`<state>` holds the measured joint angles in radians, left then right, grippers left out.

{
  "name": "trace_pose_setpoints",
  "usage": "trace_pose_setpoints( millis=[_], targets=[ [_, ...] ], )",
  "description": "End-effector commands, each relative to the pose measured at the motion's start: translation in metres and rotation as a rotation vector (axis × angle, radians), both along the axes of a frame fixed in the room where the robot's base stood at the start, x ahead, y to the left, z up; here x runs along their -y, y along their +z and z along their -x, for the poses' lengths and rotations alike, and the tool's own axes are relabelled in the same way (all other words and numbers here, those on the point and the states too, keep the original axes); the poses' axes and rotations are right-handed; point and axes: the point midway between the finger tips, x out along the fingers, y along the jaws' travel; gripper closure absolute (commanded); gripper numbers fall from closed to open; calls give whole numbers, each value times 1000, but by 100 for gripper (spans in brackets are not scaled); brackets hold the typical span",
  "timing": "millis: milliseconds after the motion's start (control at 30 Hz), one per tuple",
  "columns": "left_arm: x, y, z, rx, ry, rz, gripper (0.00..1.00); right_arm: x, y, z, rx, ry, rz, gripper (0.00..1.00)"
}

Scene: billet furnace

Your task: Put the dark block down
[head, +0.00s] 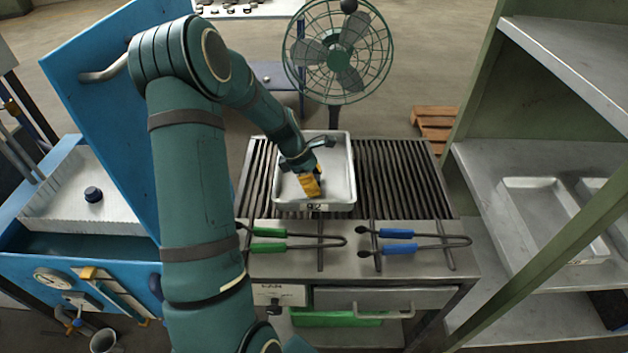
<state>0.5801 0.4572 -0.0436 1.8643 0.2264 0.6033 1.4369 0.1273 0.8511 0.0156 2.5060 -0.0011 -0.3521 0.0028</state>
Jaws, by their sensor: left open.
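My left arm comes in from the left and reaches down to a shallow metal tray (342,152) on the slatted bench. My left gripper (311,191), with yellow fingers, is over the front part of the tray and open. A small dark patch shows close beside the fingers; I cannot tell whether it is the dark block or shadow. The fingers partly hide the spot below them. The tray's front edge carries a label that seems to read 92. My right gripper is not in view.
Green-handled tongs (268,232) and blue-handled tongs (398,233) lie at the bench front. A green fan (338,55) stands behind. A blue furnace (100,90) with a dark knob-like piece (93,194) is at left. A metal shelf (480,160) with trays stands at right.

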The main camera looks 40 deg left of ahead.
Motion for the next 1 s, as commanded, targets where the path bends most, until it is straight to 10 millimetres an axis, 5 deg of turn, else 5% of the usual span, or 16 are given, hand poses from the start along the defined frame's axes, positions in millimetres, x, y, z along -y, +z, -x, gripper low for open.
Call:
trace_pose_setpoints(
  millis=[167, 700, 1000],
  targets=[
    [-3, 13, 2, 1, 1, -1, 45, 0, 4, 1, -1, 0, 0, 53],
    [-32, 104, 26, 2, 0, -1, 45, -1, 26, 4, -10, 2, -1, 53],
    [-35, 114, 29, 0, 0, 1, 45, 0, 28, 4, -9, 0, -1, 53]
  ],
)
